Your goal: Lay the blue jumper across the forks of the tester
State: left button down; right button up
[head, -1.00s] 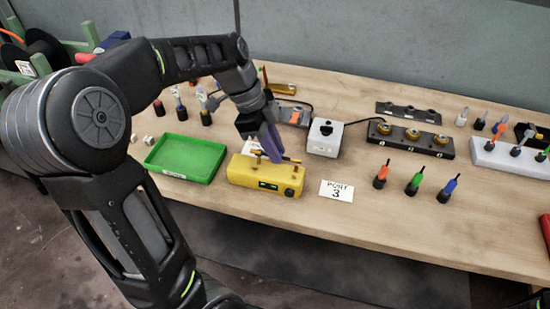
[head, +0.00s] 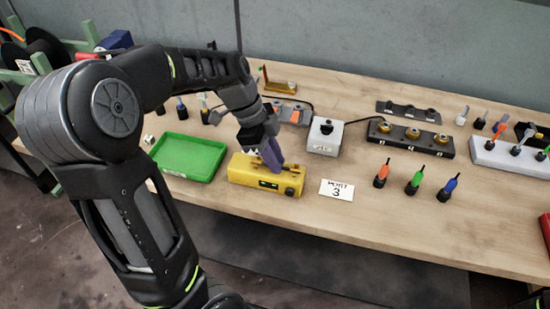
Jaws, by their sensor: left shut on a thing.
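The tester is a yellow box (head: 246,180) near the front of the bench, with small forks standing on its top and a dark panel on its front. My left gripper (head: 273,162) points down right over the tester's top, its purple-blue fingers among the forks. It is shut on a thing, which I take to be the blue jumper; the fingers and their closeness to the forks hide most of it. I cannot tell whether the jumper touches the forks. My right gripper is not in view.
A green tray (head: 202,145) stands just left of the tester. A card marked 3 (head: 337,190) lies to its right. A grey box with a black knob (head: 325,136) stands behind. Orange, green and blue-handled pieces (head: 447,188) stand to the right; bench in front of them is clear.

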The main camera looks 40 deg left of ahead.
pick_arm(q)
jog(key=c, duration=1.4)
grip_release()
jog(key=shift+r+p, duration=0.3)
jog(key=shift+p, duration=0.15)
jog(key=shift+a+r, duration=0.2)
jog(key=shift+r, duration=0.1)
jog(key=v, duration=1.1)
jog(key=shift+s+b, duration=0.1)
jog(key=shift+b, duration=0.2)
